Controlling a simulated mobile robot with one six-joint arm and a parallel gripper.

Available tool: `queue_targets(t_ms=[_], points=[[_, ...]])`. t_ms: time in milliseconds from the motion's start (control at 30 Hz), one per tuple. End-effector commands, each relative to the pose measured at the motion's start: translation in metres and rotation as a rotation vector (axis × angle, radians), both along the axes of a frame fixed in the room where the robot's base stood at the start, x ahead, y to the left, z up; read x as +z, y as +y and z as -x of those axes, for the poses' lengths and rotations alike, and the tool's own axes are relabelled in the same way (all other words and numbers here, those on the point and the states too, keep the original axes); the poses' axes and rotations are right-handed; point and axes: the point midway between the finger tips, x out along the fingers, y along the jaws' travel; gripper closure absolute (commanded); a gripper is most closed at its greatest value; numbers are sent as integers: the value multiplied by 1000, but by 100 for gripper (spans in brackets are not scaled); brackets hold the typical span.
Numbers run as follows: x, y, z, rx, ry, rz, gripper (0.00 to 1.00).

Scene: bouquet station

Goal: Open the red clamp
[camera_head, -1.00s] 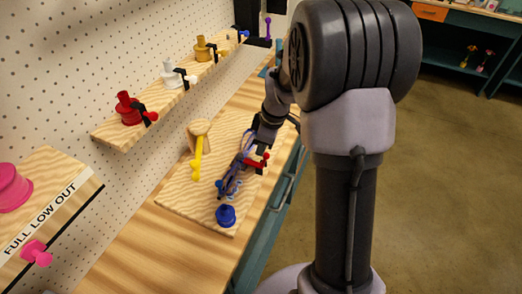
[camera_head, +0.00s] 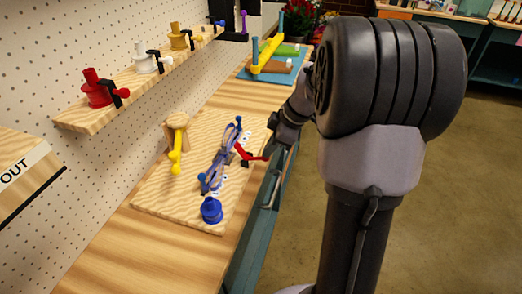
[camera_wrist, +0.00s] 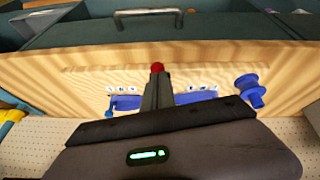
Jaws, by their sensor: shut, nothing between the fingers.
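The red clamp (camera_head: 243,153) sits at the right edge of the wooden board (camera_head: 150,200), beside a blue device with looped tubing (camera_head: 222,160). Its red arm points right, toward my gripper (camera_head: 268,151). My gripper is just right of the clamp, low by the table's front edge; its fingertips are small in the head view. In the wrist view my gripper (camera_wrist: 157,78) is shut, with a red tip (camera_wrist: 157,67) showing just beyond the fingers. Whether they touch it is unclear. The rest of the clamp is hidden there.
A blue spool (camera_head: 212,210) and a yellow-handled piece (camera_head: 176,158) stand on the board. A wall shelf (camera_head: 75,118) holds red, white and yellow spools with clamps. A blue mat (camera_head: 262,75) lies farther back. Drawer handles line the bench front.

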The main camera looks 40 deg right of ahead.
Motion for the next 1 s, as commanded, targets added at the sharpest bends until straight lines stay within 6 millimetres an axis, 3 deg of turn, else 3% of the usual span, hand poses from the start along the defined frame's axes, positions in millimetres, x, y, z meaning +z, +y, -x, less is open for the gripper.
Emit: queue_targets(t_ms=[300, 1000], points=[[-12, -6, 7, 0, 1, -1, 100], [-17, -6, 10, 1, 6, -2, 100]])
